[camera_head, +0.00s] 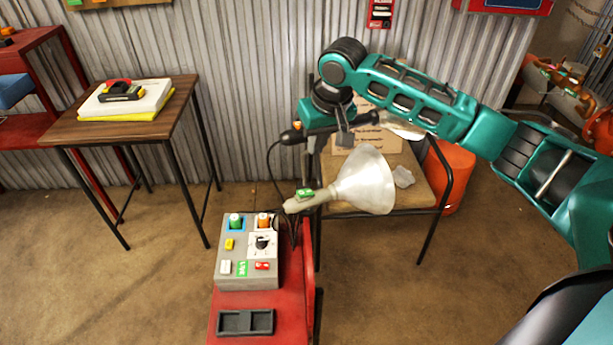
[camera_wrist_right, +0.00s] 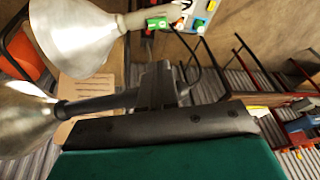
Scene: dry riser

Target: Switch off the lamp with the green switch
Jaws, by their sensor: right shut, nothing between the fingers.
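The near lamp has a pale cone shade (camera_head: 366,182) and a beige body. A green switch (camera_head: 304,194) sits on top of the body; it also shows in the right wrist view (camera_wrist_right: 157,23). I cannot tell whether the lamp is lit. A second lamp with a dark neck (camera_head: 365,117) is behind it; its shade (camera_wrist_right: 20,122) is at the left of the wrist view. My right gripper (camera_head: 345,137) is shut and empty, above and behind the near lamp, close to the second lamp's neck. I cannot tell whether they touch. My left gripper is out of view.
A grey control box (camera_head: 247,282) with coloured buttons and a knob stands on the red stand (camera_head: 285,320), left of the near lamp. A black tray (camera_head: 246,322) is in front. A wooden table (camera_head: 90,130) stands at left. Cables hang beside the lamps.

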